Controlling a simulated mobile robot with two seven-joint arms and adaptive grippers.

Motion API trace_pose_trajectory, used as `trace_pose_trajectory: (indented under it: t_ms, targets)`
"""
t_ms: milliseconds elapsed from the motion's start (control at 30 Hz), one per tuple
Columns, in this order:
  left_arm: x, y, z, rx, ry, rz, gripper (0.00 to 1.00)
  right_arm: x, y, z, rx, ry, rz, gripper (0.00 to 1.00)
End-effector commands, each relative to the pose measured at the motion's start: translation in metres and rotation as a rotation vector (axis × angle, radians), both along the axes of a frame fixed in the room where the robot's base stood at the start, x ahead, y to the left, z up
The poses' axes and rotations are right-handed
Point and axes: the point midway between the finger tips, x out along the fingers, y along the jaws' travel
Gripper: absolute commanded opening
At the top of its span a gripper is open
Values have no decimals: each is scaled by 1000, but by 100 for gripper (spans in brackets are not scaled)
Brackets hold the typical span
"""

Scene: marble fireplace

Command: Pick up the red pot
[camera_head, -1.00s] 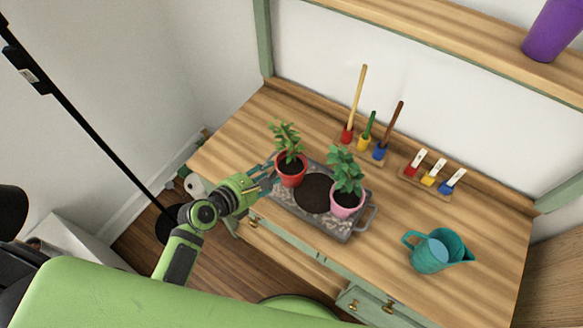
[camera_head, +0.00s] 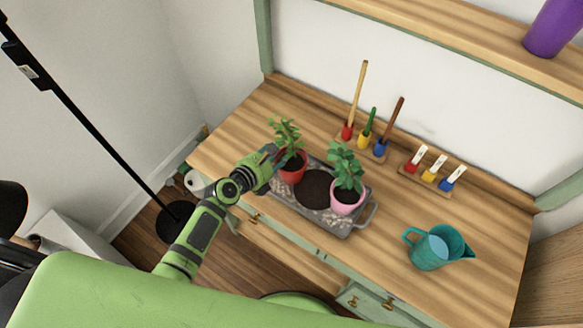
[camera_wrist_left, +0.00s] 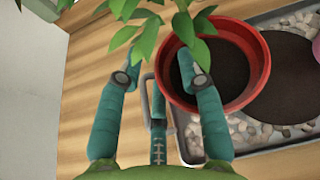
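The red pot (camera_head: 293,171) with a leafy green plant (camera_head: 286,133) stands upright at the left end of a grey tray (camera_head: 352,226). In the left wrist view, the red pot (camera_wrist_left: 255,97) fills the upper middle, with leaves over its left rim. My left gripper (camera_head: 276,158) is at the pot's left side. In the left wrist view, its teal fingers (camera_wrist_left: 158,68) are spread apart; one overlaps the pot's left rim and the other is left of the pot. Whether they touch it, I cannot tell. My right gripper is out of view.
A pink pot (camera_head: 345,203) with a plant stands on the same tray, beside a round patch of dark soil (camera_head: 313,189). A teal watering can (camera_head: 430,252) is at the right. Small tools stand in a wooden holder (camera_head: 366,153) behind. The wooden tabletop (camera_head: 489,229) is clear at right.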

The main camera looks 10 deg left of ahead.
Motion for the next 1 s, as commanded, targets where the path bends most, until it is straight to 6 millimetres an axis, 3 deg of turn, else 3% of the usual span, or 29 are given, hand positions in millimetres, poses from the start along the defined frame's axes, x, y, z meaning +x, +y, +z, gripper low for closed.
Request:
trace_pose_trajectory:
  t_ms: [100, 200, 633, 1000]
  targets:
    - [0, 0, 0, 0, 0, 0, 34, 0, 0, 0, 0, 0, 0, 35]
    - [0, 0, 0, 0, 0, 0, 0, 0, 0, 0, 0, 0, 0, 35]
    - [1, -1, 7, -2, -6, 1, 0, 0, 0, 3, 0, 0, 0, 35]
    - [1, -1, 75, -6, -8, 1, 0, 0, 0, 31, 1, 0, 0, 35]
